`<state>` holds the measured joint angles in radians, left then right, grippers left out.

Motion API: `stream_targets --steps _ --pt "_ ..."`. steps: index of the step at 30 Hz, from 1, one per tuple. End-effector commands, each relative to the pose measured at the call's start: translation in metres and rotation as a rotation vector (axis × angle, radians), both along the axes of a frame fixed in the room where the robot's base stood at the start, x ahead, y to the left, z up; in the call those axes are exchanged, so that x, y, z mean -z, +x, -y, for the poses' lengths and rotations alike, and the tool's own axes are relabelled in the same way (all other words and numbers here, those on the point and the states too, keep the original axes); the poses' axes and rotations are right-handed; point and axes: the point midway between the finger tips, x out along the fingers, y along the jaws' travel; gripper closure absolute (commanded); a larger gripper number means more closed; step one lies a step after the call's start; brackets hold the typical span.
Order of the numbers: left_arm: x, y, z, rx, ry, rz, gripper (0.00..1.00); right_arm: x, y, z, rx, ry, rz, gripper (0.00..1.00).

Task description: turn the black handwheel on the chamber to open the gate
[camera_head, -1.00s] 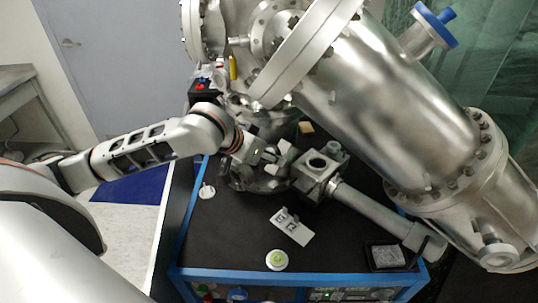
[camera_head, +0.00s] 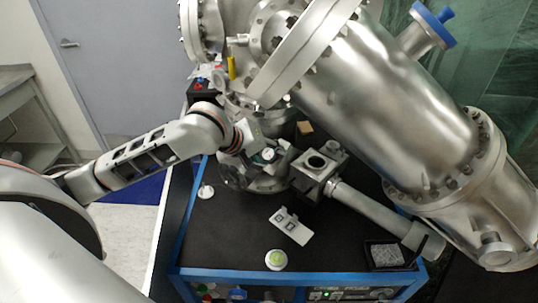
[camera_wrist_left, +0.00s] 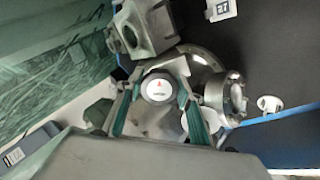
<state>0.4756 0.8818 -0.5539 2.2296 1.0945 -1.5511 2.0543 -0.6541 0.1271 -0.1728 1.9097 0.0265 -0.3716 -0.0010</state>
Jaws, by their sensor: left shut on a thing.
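The handwheel (camera_wrist_left: 157,88) shows in the left wrist view as a round knob with a pale cap, a small red mark and a dark rim. In the head view it is a small round spot (camera_head: 269,154), partly hidden by the fingers. My left gripper (camera_head: 272,156) is shut on it; in the left wrist view its green-padded fingers (camera_wrist_left: 158,112) stand on either side of the knob. The large steel chamber (camera_head: 395,95) slants above and to the right. The gate is not clearly visible. My right gripper is not in view.
A steel block with a round port (camera_head: 316,163) sits close to the right of my left gripper, with a tube running lower right. A marked plate (camera_head: 291,226) and a round green-white piece (camera_head: 276,259) lie on the black bench top (camera_head: 225,235). A steel flange is beside the fingers.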

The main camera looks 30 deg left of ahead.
Motion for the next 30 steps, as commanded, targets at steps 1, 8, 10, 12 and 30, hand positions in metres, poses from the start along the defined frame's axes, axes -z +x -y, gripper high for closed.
stream_targets --steps 1,8,10,12,30 --pt "0.0007 -0.0003 0.0006 -0.025 -0.026 -0.008 0.85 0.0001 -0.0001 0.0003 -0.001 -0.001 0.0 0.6" --pt "0.0003 -0.0001 0.001 -0.132 -0.129 -0.037 0.85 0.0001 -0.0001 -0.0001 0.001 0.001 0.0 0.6" --pt "0.0002 0.0 0.001 -0.156 -0.151 -0.043 0.85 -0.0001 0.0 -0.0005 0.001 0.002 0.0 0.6" --pt "0.0 0.0001 0.0011 -0.175 -0.17 -0.048 0.85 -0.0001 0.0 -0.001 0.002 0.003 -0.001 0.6" --pt "-0.0006 0.0004 0.0013 -0.218 -0.212 -0.059 0.85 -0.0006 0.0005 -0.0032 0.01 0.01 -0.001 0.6"
